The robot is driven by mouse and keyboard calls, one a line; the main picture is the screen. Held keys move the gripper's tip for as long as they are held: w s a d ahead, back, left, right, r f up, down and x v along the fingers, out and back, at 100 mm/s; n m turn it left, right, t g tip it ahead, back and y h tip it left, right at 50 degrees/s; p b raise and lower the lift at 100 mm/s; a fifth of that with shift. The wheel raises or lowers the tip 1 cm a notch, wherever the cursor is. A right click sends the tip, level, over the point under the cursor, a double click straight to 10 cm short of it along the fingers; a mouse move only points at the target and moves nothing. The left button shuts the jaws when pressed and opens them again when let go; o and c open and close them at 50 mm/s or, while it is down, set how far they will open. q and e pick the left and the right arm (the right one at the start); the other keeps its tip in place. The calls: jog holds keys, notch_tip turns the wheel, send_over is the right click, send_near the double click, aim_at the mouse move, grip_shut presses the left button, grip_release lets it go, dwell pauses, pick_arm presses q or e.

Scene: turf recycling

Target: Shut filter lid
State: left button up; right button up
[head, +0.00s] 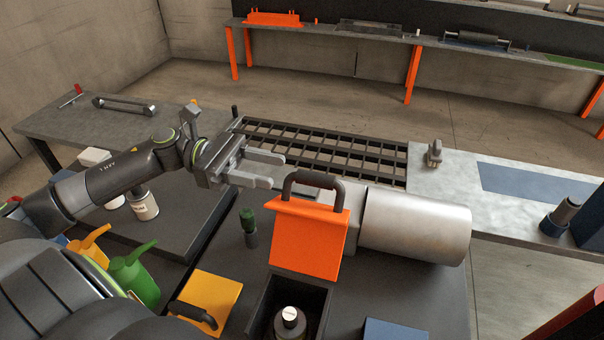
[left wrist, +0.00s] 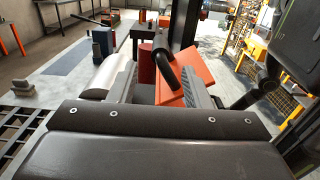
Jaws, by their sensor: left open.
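The filter lid is an orange panel (head: 308,238) with a dark arched handle (head: 314,184) on its upper edge. It stands raised at the back of a dark open box (head: 268,310), which holds a bottle-like part with a pale cap (head: 290,318). My left gripper (head: 274,170) is open and empty, just left of the handle and apart from it in the head view. In the left wrist view the orange lid (left wrist: 182,88) and its handle (left wrist: 166,68) show between the open fingers (left wrist: 165,85). My right gripper is not seen.
A metal cylinder (head: 416,228) lies right of the lid. A yellow lid with a dark handle (head: 206,300) is left of the box. A green-capped part (head: 248,224) stands near the gripper. A dark grate (head: 330,150) lies behind.

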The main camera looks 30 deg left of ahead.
aim_at(291, 174)
pick_arm(q)
jog(key=x, duration=0.4)
jog(key=shift+d+r+p, duration=0.2)
jog(key=shift+p, duration=0.2)
jog(key=shift+w+d, duration=0.1)
jog(key=shift+d, duration=0.25)
jog(key=shift+p+x, duration=0.35)
jog(key=shift+x, duration=0.55)
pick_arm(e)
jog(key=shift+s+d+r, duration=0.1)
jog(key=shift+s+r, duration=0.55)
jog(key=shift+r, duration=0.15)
pick_arm(q)
jog(key=shift+f, duration=0.15)
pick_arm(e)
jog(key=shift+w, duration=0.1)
pick_arm(q)
grip_shut()
